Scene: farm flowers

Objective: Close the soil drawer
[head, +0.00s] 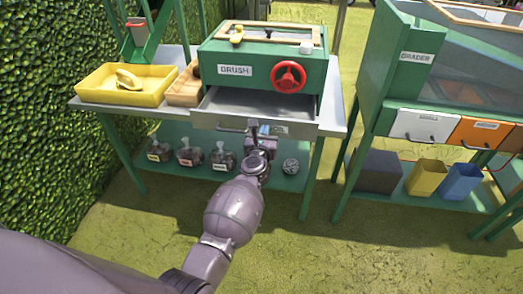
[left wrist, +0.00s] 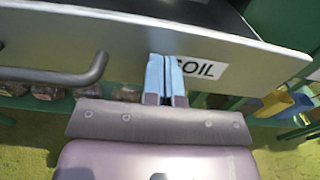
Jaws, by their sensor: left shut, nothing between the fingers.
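The soil drawer (head: 255,110) is a grey drawer under the green box labelled BRUSH, and it stands pulled out towards me. Its dark inside shows from above. In the left wrist view its front panel (left wrist: 215,45) fills the upper part, with a SOIL label and a dark bar handle (left wrist: 60,72) on the left. My left gripper (head: 262,128) is shut and empty, with its blue fingertips (left wrist: 165,75) at the drawer front, between the handle and the label, covering part of the label. I cannot tell whether they touch the panel. My right gripper is not in view.
The green brush box (head: 250,60) has a red wheel (head: 288,77) on its front. A yellow tray (head: 150,85) stands on the table to the left. Jars and a ball sit on the lower shelf (head: 270,180). A grader table stands to the right, with open grass between.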

